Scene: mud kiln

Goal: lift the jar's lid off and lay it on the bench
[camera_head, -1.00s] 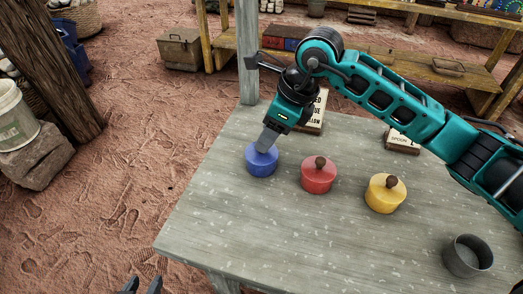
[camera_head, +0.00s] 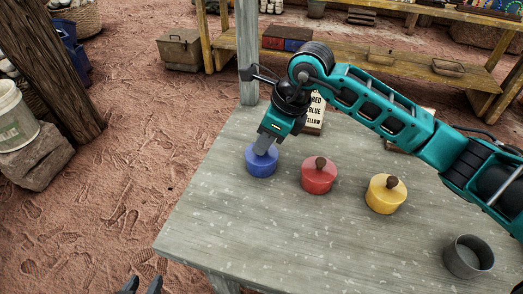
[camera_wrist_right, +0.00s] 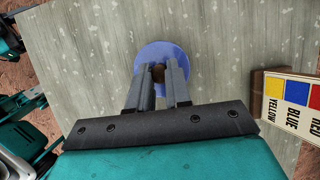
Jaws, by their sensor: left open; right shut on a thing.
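A blue jar (camera_head: 262,163) stands on the grey wooden bench (camera_head: 240,225), left of a red jar (camera_head: 319,178) and a yellow jar (camera_head: 385,197), each with a brown knob on its lid. My right gripper (camera_head: 266,146) reaches down onto the blue jar's lid. In the right wrist view its fingers (camera_wrist_right: 158,80) are shut on the brown knob (camera_wrist_right: 158,72) of the blue lid (camera_wrist_right: 150,56). I see no gap between lid and jar. My left gripper (camera_head: 140,288) is open and empty at the bottom edge, away from the jars.
A grey cup (camera_head: 468,257) stands at the bench's right front. A colour-word sign (camera_head: 314,114) stands behind the jars and shows in the right wrist view (camera_wrist_right: 290,105). A post (camera_head: 247,55) rises at the bench's back corner. The front left bench top is clear.

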